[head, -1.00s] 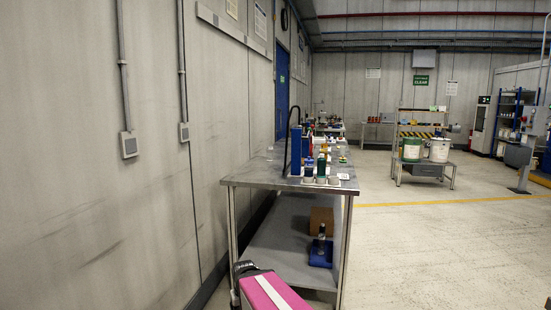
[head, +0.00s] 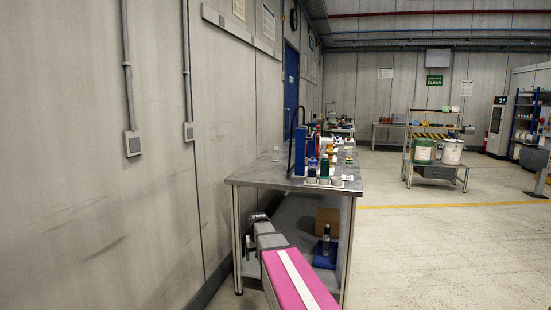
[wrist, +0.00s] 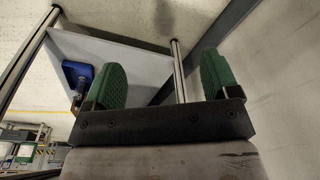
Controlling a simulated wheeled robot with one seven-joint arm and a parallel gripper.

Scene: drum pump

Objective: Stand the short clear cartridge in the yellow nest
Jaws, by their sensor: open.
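My gripper (wrist: 163,62) is open and empty in the wrist view, its two green ridged fingers wide apart. It points toward the table's underside and lower shelf. In the head view my arm reaches low, beside the near end of the metal workbench (head: 270,177).
A blue upright unit (head: 300,150) and several small bottles crowd the benchtop's right side. The lower shelf holds a brown box (head: 327,220) and a blue-based item (head: 325,257). A wall runs close on the left; open floor (head: 430,250) lies to the right.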

